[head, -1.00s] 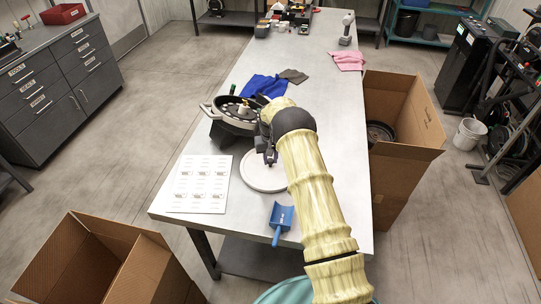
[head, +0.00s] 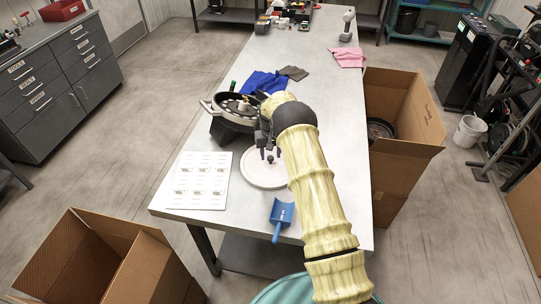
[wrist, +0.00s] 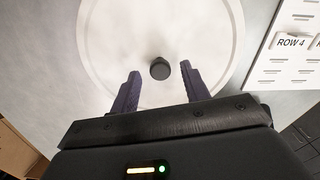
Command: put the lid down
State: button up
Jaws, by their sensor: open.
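The lid (head: 262,177) is a round, pale disc with a small dark knob (wrist: 160,69) at its middle. It lies flat on the table in front of the seed meter. The seed meter (head: 236,108) is a dark round housing with a pale rim, open at the top, and stands on the table beyond the lid. My gripper (head: 270,154) is over the lid. In the wrist view, its two purple fingers (wrist: 159,87) are apart, one on each side of the knob and a little short of it, with gaps on both sides.
A white label sheet (head: 199,181) lies left of the lid, and a blue scoop (head: 282,217) lies in front. Blue cloth (head: 262,83) is behind the meter. Open cardboard boxes (head: 405,135) stand beside the table. The table's far middle is clear.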

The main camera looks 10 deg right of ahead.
aim_at(271, 159)
notch_tip(271, 159, up, 11)
jog(key=b, duration=0.2)
jog(key=shift+b, duration=0.4)
jog(key=s+r+t, duration=0.1)
jog(key=s+r, duration=0.3)
jog(key=s, duration=0.4)
jog(key=s+r, duration=0.4)
jog(key=s, duration=0.4)
jog(key=s+t, duration=0.1)
jog(key=s, duration=1.8)
jog(key=shift+s+d+f+t, duration=0.2)
jog(key=shift+s+t, duration=0.1)
jog(key=shift+s, duration=0.1)
jog(key=shift+c, duration=1.1)
